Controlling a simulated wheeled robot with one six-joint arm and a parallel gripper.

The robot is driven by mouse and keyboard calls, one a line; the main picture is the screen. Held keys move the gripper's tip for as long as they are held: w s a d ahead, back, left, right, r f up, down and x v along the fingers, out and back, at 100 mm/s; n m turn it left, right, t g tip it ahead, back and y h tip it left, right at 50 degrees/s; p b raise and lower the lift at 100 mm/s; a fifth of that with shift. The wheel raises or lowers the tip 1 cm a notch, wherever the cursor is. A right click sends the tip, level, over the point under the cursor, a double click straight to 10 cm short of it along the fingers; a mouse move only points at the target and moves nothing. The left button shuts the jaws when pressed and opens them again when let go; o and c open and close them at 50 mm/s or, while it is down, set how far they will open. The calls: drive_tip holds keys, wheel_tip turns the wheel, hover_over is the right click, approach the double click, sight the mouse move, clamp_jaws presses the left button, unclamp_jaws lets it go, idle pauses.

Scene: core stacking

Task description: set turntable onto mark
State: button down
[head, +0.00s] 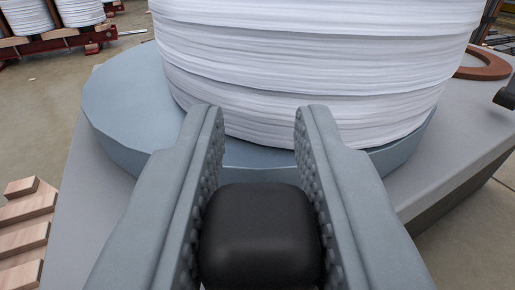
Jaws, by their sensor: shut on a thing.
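The turntable (125,105) is a blue-grey disc on a grey stand, and a large stack of white wound layers (320,60) sits on top of it. My gripper (260,115) reaches toward the turntable's near edge from the bottom of the view. Its two ridged fingers are shut on a black rounded knob (262,237), which sits between them. How the knob joins the turntable is hidden. The near part of the disc is partly covered by my fingers. I cannot make out a mark on the disc or the stand.
The grey stand top (455,135) extends to the right, with a brown ring (485,65) lying on it and a dark part (506,95) at the right edge. Wooden slats (25,230) lie at lower left. More white stacks on red frames (45,43) stand behind, with open floor between.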

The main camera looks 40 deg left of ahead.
drive_tip(key=w+d+n+g+y, duration=0.1)
drive_tip(key=w, duration=0.1)
drive_tip(key=w+d+n+g+y, duration=0.1)
drive_tip(key=w+d+g, duration=0.1)
drive_tip(key=w+d+n+g+y, duration=0.1)
drive_tip(key=w+d, duration=0.1)
drive_tip(key=shift+w+d+n+g+y, duration=0.2)
drive_tip(key=shift+n+g+y, duration=0.1)
drive_tip(key=shift+n+y, duration=0.1)
drive_tip(key=shift+w+d, duration=0.4)
drive_tip(key=shift+w, duration=0.35)
drive_tip(key=shift+w+d, duration=0.35)
drive_tip(key=shift+w, duration=0.35)
drive_tip(key=c, duration=1.2)
unclamp_jaws()
drive_tip(key=shift+w, duration=0.1)
drive_tip(key=v, duration=1.7)
drive_tip(key=shift+d, duration=0.25)
drive_tip(key=shift+f, duration=0.1)
